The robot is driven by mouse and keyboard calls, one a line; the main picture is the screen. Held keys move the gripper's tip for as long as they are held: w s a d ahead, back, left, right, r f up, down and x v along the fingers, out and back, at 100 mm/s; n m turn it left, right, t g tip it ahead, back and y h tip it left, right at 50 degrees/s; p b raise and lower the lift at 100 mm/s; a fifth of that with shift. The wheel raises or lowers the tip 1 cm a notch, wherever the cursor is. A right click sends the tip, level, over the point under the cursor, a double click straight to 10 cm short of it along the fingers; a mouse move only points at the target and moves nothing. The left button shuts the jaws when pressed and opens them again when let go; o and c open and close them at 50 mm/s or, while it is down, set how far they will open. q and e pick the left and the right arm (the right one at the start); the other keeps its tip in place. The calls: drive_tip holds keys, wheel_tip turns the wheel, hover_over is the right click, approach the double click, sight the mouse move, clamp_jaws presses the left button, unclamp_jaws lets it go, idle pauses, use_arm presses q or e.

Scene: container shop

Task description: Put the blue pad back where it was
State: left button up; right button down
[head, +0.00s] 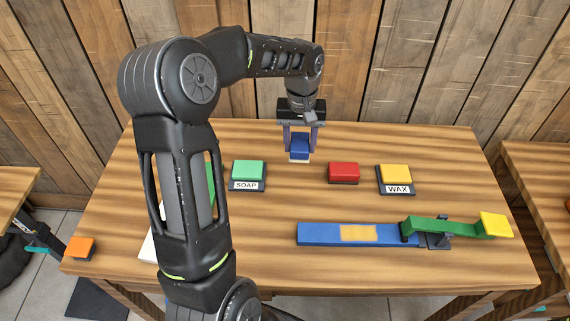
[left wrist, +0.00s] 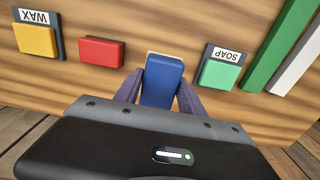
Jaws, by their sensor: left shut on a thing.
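The blue pad (head: 300,146) is between the fingers of my left gripper (head: 300,138), near the back middle of the table. In the left wrist view the blue pad (left wrist: 162,82) sits between the two purple fingers (left wrist: 159,90), with a pale edge along its far side. My left gripper is shut on it. I cannot tell whether the pad touches the tabletop. My right gripper is not in view.
A green pad on a SOAP holder (head: 247,186) stands left of the gripper. A red pad (head: 343,172) and a yellow pad on a WAX holder (head: 398,190) stand right. A blue strip (head: 320,234) with a green lever (head: 450,227) lies in front. An orange block (head: 80,247) is at the left corner.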

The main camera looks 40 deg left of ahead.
use_arm(q)
drive_tip(key=shift+a, duration=0.3)
drive_tip(key=shift+d, duration=0.2)
drive_tip(key=shift+a+f, duration=0.1)
drive_tip(key=shift+f, duration=0.15)
drive_tip(key=p, duration=0.1)
hover_over(297, 176)
wheel_tip(297, 176, down, 6)
drive_tip(key=shift+r, duration=0.15)
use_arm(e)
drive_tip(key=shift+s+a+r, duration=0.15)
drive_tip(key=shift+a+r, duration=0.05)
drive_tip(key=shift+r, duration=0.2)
use_arm(q)
wheel_tip(297, 176, down, 4)
drive_tip(key=shift+r+p, duration=0.2)
drive_tip(key=shift+p, duration=0.2)
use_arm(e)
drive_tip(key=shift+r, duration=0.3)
use_arm(q)
drive_tip(key=shift+f, duration=0.15)
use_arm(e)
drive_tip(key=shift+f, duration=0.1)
